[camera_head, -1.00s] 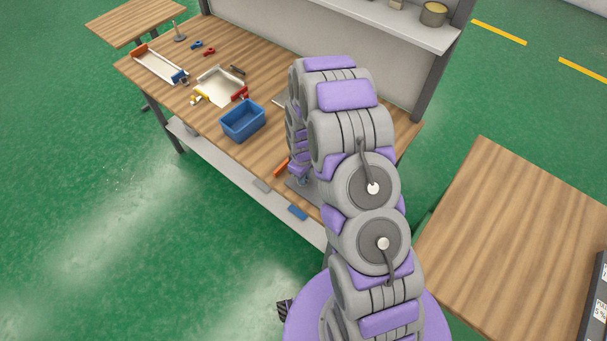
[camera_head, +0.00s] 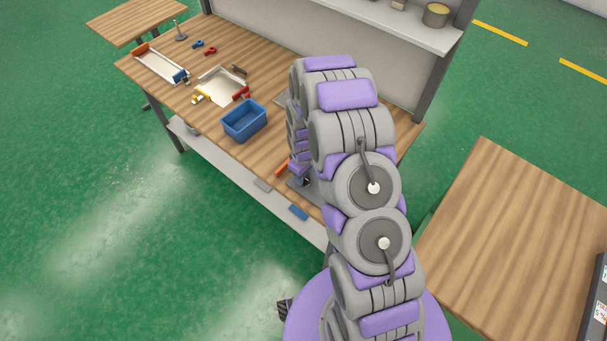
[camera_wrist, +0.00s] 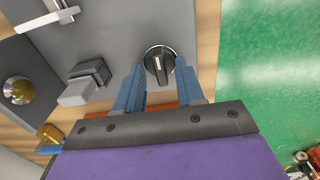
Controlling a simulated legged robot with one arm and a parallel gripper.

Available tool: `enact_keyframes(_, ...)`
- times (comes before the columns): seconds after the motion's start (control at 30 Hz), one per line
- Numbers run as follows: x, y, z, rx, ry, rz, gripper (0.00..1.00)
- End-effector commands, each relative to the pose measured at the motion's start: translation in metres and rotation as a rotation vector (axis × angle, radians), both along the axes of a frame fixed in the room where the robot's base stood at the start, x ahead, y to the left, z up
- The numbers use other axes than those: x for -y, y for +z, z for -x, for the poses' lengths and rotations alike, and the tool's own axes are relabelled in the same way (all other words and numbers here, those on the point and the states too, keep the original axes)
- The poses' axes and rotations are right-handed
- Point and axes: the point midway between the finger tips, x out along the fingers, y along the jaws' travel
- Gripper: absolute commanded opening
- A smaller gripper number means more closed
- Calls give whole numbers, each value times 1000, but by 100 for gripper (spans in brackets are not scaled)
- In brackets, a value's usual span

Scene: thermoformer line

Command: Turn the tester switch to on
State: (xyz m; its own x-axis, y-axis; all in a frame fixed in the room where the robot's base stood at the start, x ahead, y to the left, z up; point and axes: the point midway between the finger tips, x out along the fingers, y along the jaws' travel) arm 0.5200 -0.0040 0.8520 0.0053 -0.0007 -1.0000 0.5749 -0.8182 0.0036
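The tester switch appears as a black rotary knob (camera_wrist: 160,66) with a pale pointer line and a silver ring, on a grey panel (camera_wrist: 115,30) in the wrist view. The pointer line runs nearly up and down in the picture. My gripper (camera_wrist: 160,72) has its two blue fingers apart, one on each side of the knob. A gap shows between each finger and the knob; I cannot tell how deep the fingertips reach. In the head view my arm hides the knob, and only a small part of the grey panel (camera_head: 300,187) shows beside it.
Left of the knob are a grey block (camera_wrist: 80,86), a silver bar handle (camera_wrist: 48,15) and a brass dome (camera_wrist: 18,90). On the workbench (camera_head: 180,100) stand a blue bin (camera_head: 244,135) and a white tray (camera_head: 222,85). A second table (camera_head: 510,230) is at right.

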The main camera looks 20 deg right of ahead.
Motion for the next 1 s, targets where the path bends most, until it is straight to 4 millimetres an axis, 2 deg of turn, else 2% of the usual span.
enact_keyframes(0.27, 0, 1, 1, -4, 1, 0, 38)
enact_keyframes(0.43, 0, 17, 2, -4, 1, 0, 38)
enact_keyframes(1.0, -1, 136, -1, 1, 0, 1, 38)
